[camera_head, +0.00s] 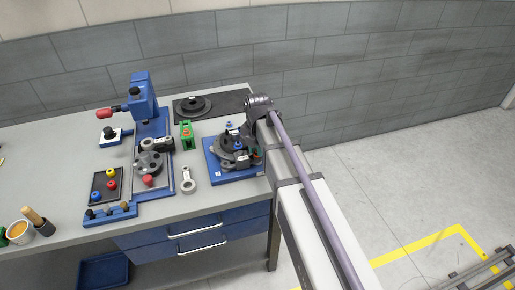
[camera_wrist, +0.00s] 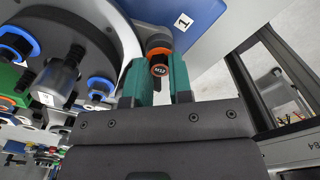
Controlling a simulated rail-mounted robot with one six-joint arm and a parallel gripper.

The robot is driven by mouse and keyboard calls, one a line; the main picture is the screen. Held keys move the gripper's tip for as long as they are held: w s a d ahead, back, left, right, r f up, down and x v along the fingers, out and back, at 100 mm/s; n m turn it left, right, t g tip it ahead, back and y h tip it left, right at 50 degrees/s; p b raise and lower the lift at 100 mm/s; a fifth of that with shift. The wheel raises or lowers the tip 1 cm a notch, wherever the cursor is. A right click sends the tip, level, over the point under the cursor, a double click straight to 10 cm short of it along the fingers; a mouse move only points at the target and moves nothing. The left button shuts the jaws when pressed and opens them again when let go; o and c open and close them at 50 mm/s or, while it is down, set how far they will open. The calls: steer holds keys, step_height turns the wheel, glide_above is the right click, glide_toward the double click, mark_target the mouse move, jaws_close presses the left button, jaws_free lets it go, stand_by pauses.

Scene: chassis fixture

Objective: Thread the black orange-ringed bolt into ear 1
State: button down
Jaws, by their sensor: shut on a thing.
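In the wrist view my gripper (camera_wrist: 157,82) has green fingertips, shut on the black orange-ringed bolt (camera_wrist: 158,69), whose black end face reads M12. Just beyond the bolt's ring is a grey rounded part next to the label 1 (camera_wrist: 182,23) on the blue base plate. It looks like ear 1, but the bolt's tip is hidden, so I cannot tell whether it is in the hole. In the head view the blue fixture (camera_head: 213,171) carries a dark round chassis part (camera_head: 226,150). My gripper is mostly hidden there, at the fixture's right side.
A black mat (camera_head: 222,105) lies behind.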

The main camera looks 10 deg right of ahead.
steer(key=shift+s+f, duration=0.1)
steer(key=m, duration=0.3)
steer(key=shift+m, duration=0.4)
steer(key=m, duration=0.3)
steer(key=shift+f, duration=0.1)
steer(key=shift+m, duration=0.5)
steer(key=m, duration=0.4)
steer(key=shift+f+m, duration=0.1)
steer(key=shift+m, duration=0.8)
